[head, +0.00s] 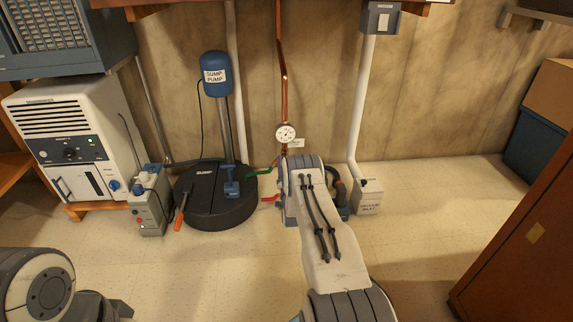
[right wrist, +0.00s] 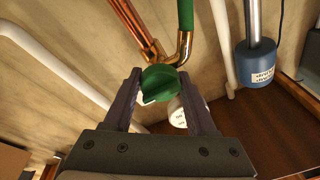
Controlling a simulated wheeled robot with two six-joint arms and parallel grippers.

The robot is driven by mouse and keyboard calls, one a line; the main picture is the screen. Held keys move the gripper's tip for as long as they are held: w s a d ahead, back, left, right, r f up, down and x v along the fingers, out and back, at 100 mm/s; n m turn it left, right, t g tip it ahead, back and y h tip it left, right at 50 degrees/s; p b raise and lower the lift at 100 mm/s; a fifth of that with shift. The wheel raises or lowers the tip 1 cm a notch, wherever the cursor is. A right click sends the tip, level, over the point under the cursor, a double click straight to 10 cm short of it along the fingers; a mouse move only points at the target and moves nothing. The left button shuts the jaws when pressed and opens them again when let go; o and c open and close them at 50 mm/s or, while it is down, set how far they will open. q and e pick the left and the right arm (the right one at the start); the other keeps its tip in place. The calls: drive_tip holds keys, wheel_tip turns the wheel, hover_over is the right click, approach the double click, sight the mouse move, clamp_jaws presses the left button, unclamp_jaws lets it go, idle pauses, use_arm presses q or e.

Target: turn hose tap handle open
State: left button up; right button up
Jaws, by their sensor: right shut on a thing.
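The green hose tap handle (right wrist: 158,84) sits between the two dark fingers of my right gripper (right wrist: 160,76) in the right wrist view. The gripper is shut on it. The brass tap elbow (right wrist: 184,48) joins the handle, with copper pipe and a green hose (right wrist: 187,14) beyond. In the head view my right arm reaches to the wall and hides the handle and gripper; part of a green hose (head: 259,173) shows left of the arm. How far the handle is turned cannot be told. My left arm shows at the lower left, its gripper out of frame.
A round gauge (head: 286,133) is on the copper pipe above my right arm. The sump cover (head: 207,214) with the blue sump pump (head: 215,75) stands left. The vacuum inlet box (head: 369,197) is close right. A brown cabinet (head: 520,245) stands right.

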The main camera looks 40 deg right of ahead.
drive_tip(key=shift+f, duration=0.1)
idle(0.3)
drive_tip(key=o, duration=1.3)
drive_tip(key=shift+o, duration=0.2)
drive_tip(key=p+v, duration=0.5)
drive_tip(key=v, duration=0.5)
drive_tip(key=shift+s, duration=0.25)
drive_tip(key=shift+w+a, duration=0.1)
drive_tip(key=shift+a, duration=0.05)
